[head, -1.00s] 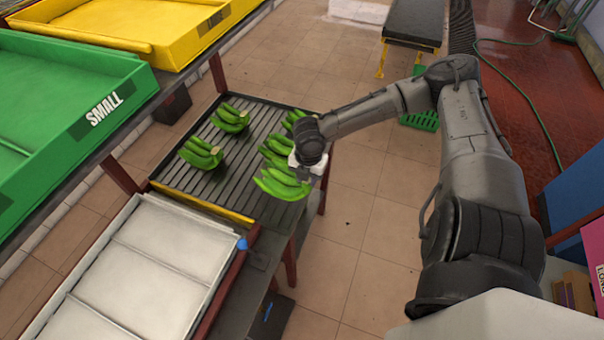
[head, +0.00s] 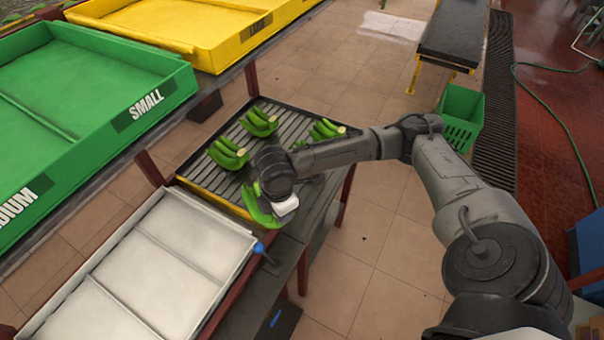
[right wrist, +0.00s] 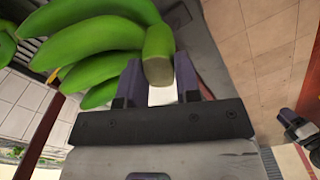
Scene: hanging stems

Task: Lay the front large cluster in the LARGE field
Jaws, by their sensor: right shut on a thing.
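My right gripper (head: 287,208) is shut on a green banana cluster (head: 257,208), above the front part of the slatted table. In the right wrist view the fingers (right wrist: 158,88) close around the crown of that cluster (right wrist: 95,45), whose fruit spreads left. My own wrist hides part of it in the head view. No label reading LARGE is legible.
An empty pale divided tray (head: 150,265) stands at the front left. Green bins (head: 90,90) marked SMALL and MEDIUM and a yellow bin (head: 185,25) with an unreadable label line the left. A green crate (head: 462,122) stands at the back right.

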